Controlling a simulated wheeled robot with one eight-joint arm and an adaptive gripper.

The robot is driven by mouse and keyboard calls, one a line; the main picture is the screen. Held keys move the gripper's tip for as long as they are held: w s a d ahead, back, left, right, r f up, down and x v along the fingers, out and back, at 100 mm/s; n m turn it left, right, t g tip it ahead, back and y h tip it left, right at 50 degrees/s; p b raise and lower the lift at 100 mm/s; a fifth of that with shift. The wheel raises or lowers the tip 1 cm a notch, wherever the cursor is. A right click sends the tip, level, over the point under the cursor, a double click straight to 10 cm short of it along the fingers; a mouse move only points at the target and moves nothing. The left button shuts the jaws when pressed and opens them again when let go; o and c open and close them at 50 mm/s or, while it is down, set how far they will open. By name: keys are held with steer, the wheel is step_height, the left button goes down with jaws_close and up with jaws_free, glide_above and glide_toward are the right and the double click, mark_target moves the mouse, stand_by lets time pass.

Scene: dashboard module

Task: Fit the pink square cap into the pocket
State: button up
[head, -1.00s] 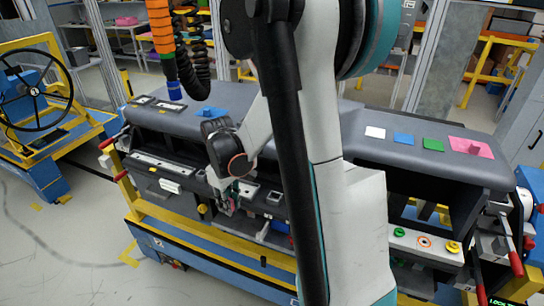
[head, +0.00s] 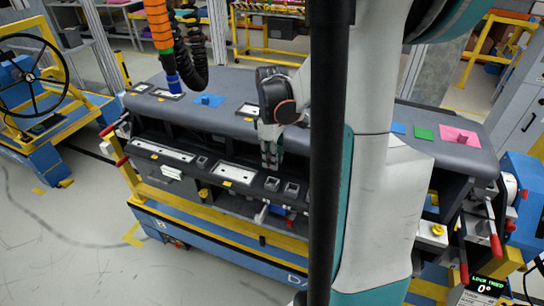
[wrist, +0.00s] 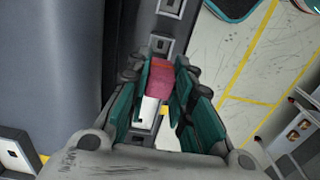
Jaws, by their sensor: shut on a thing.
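In the wrist view my gripper (wrist: 168,85) is shut on a pink-red piece (wrist: 160,78), taken as the pink cap, held between its teal fingers. Beyond the piece, a small square pocket (wrist: 160,44) with a light rim sits in the dark panel, with a second one (wrist: 170,6) farther along. In the head view my gripper (head: 271,163) points down at the dashboard's lower front ledge, just above two small square pockets (head: 272,184) (head: 292,188). The held piece cannot be made out there. The gap between piece and pocket cannot be judged.
A pink square plate with a stud (head: 460,136) lies on the dashboard top at right, beside a green square (head: 424,133) and a blue one (head: 398,128). A blue studded plate (head: 208,100) lies at left. A rectangular recess (head: 235,175) is left of the pockets.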

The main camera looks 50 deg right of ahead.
steer(key=shift+f, duration=0.15)
steer(key=shift+f+b, duration=2.3)
steer(key=shift+f, duration=0.5)
steer(key=shift+f+b, duration=1.1)
steer(key=shift+b, duration=0.05)
steer(key=o, duration=0.8)
steer(key=shift+o, duration=0.2)
steer(key=shift+r, duration=0.15)
step_height(320, 180, up, 12)
steer(key=shift+f, duration=0.1)
